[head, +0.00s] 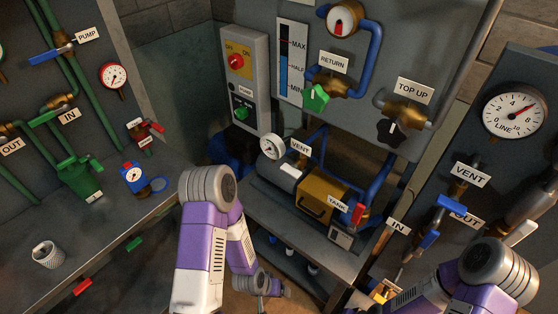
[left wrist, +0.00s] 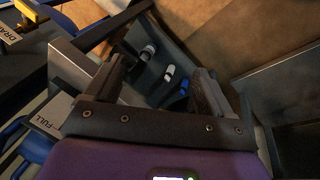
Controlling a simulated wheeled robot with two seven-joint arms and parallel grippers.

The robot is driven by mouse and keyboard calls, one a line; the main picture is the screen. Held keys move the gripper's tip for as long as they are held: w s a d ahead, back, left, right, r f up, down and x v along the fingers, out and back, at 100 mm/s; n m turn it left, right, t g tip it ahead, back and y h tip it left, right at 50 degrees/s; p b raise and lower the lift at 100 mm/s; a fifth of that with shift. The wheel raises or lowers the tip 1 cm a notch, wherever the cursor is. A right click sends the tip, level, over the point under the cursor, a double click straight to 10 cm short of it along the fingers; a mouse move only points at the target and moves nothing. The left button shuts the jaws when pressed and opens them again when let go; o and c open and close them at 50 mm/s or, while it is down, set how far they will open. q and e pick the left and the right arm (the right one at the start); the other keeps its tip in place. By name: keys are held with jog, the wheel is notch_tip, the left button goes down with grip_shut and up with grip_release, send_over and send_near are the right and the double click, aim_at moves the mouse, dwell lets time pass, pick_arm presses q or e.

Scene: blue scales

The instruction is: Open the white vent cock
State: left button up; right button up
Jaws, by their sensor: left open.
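Two VENT labels show in the head view: one (head: 301,148) above the grey and yellow tank unit, one (head: 470,175) on the right panel. A white lever-like piece (head: 523,232) sits at the right edge, below and right of the right-panel label. I cannot tell which part is the white vent cock or how its handle is set. My left gripper reaches low in front of the bench, mostly hidden in the head view. In the left wrist view its two dark fingers (left wrist: 160,82) are apart with nothing held between them. My right gripper is not visible; only its arm shows.
A red-handled cock (head: 358,213) is beside the TANK label. Blue levers (head: 430,239) stand out from the right panel. White-tipped pieces (left wrist: 169,72) and a blue one (left wrist: 184,87) lie beyond my left fingers. A white cup (head: 47,255) stands on the left bench.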

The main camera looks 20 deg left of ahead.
pick_arm(q)
jog(key=shift+o, duration=0.6)
jog(key=w+a+r+m+t+y+p, duration=0.1)
jog(key=w+a+r+t, duration=0.3)
jog(key=w, duration=0.4)
notch_tip(320, 180, up, 2)
jog(key=shift+w+a+r+t, duration=0.2)
jog(key=shift+a+t, duration=0.2)
jog(key=shift+a, duration=0.15)
jog(key=m+t+h+p, duration=0.2)
jog(key=m+t+h, duration=0.25)
jog(key=t, duration=0.55)
send_near(291, 170)
jog(key=w, duration=0.3)
jog(key=shift+m, duration=0.45)
jog(key=x, duration=0.3)
jog(key=d+x, duration=0.1)
jog(key=x, duration=0.3)
jog(key=shift+s+f, duration=0.1)
jog(key=shift+f, duration=0.05)
